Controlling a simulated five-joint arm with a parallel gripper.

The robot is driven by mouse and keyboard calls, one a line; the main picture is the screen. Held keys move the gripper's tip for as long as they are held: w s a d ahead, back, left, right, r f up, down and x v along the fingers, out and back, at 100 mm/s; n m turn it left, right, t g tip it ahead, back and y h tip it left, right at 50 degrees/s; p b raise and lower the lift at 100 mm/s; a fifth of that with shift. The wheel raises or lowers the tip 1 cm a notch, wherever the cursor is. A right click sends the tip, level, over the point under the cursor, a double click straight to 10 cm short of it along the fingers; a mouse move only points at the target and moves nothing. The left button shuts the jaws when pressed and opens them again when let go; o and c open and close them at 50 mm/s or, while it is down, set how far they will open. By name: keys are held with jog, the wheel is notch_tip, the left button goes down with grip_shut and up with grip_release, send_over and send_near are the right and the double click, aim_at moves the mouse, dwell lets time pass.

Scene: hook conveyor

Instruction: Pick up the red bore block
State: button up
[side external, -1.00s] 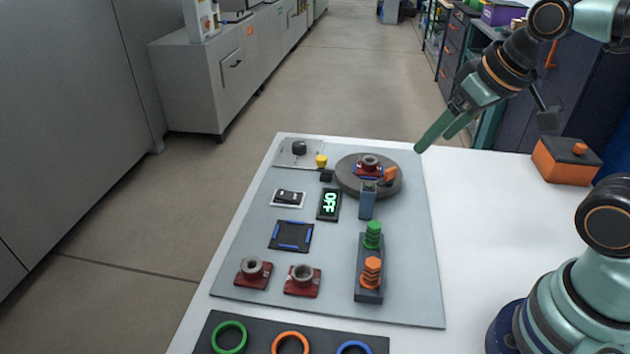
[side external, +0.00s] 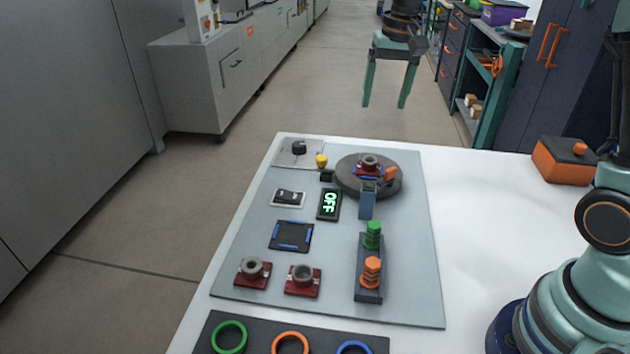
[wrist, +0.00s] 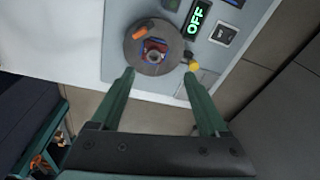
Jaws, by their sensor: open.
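One red bore block (side external: 369,168) with a grey ring-shaped top sits on the round dark turntable (side external: 348,184) at the back of the board. In the wrist view the block (wrist: 154,47) lies on the turntable (wrist: 135,62), beyond and between my fingertips. Two more red bore blocks, one at the front left (side external: 253,273) and one to its right (side external: 302,281), stand on the grey board. My gripper (side external: 385,106) is open and empty, pointing down, high above the back edge of the board and apart from every block. Its fingers also show in the wrist view (wrist: 159,74).
A yellow knob (side external: 321,160), an OFF display (side external: 329,204), a blue-edged square fixture (side external: 291,236) and a rack with green and orange pegs (side external: 369,296) occupy the board. The right tabletop is mostly clear.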

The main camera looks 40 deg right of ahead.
jog(key=w+d+f+m+g, duration=0.1)
jog(key=w+d+f+m, duration=0.15)
jog(key=w+f, duration=0.3)
send_over(370, 157)
jog(key=a, duration=0.1)
jog(key=shift+g, duration=0.3)
jog(key=f, duration=0.5)
jog(key=s+f, duration=0.1)
jog(key=f, duration=0.2)
jog(key=shift+a, duration=0.15)
jog(key=shift+s+f, duration=0.1)
jog(key=shift+f, duration=2.5)
grip_shut()
